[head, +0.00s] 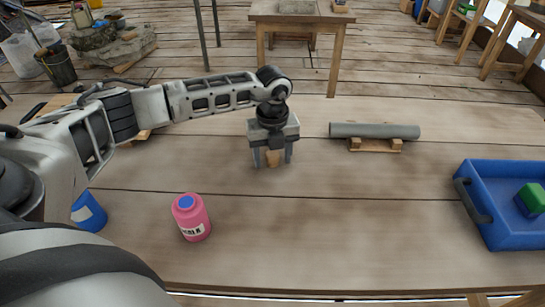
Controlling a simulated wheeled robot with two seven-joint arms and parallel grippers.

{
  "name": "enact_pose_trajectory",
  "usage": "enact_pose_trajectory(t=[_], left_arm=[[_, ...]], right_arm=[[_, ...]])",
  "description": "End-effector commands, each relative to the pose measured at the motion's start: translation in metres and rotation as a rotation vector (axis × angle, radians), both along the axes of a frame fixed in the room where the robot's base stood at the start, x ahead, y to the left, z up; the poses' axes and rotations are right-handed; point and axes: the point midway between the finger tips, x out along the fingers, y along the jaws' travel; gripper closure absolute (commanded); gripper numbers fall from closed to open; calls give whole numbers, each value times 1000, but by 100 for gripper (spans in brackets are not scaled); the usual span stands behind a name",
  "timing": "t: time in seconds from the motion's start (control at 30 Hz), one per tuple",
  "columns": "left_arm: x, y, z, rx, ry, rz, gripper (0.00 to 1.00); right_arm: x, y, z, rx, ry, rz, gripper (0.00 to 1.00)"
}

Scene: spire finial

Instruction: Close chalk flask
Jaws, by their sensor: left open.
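A pink flask (190,218) with a blue top and a white label stands upright at the front left of the table. A blue container (88,214) with a white label is beside it at the left, partly hidden by my arm. I cannot tell which one is the chalk flask. My left gripper (272,160) points down over the middle of the table, behind and to the right of the pink flask. Its fingers are open, apart on either side of a small tan piece (273,158), with no clear contact. My right gripper is not in view.
A grey cylinder (375,130) lies on a wooden cradle (375,146) at the back right. A blue tray (512,232) with a green-topped block (532,196) is at the right edge. The table's front middle (340,230) is clear.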

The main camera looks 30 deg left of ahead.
Motion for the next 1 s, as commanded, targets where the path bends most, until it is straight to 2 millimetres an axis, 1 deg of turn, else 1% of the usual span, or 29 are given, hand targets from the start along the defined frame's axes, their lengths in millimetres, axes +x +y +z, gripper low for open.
enact_pose_trajectory(t=[0.1, 0.17, 0.2, 0.27, 0.3, 0.57, 0.67, 0.77, 0.9, 1.0], left_arm=[[0, 0, 0, 0, 0, 0, 43], [0, 0, 0, 0, 0, 0, 60], [0, 0, 0, 0, 0, 0, 71], [0, 0, 0, 0, 0, 0, 87], [0, 0, 0, 1, -1, 0, 90], [0, 0, 1, 1, -1, 0, 90], [0, 0, 4, 0, -1, 0, 90], [1, 0, 12, 1, -4, 0, 90], [1, 0, 32, 2, -4, -1, 90], [-5, -14, 49, -1, -5, -6, 90]], right_arm=[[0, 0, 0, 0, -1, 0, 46], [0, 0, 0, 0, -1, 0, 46], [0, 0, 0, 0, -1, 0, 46], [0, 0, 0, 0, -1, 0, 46], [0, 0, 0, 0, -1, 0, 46], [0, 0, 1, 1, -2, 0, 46], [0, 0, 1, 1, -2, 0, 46], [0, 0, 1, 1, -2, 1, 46], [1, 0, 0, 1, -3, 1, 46], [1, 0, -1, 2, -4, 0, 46]])
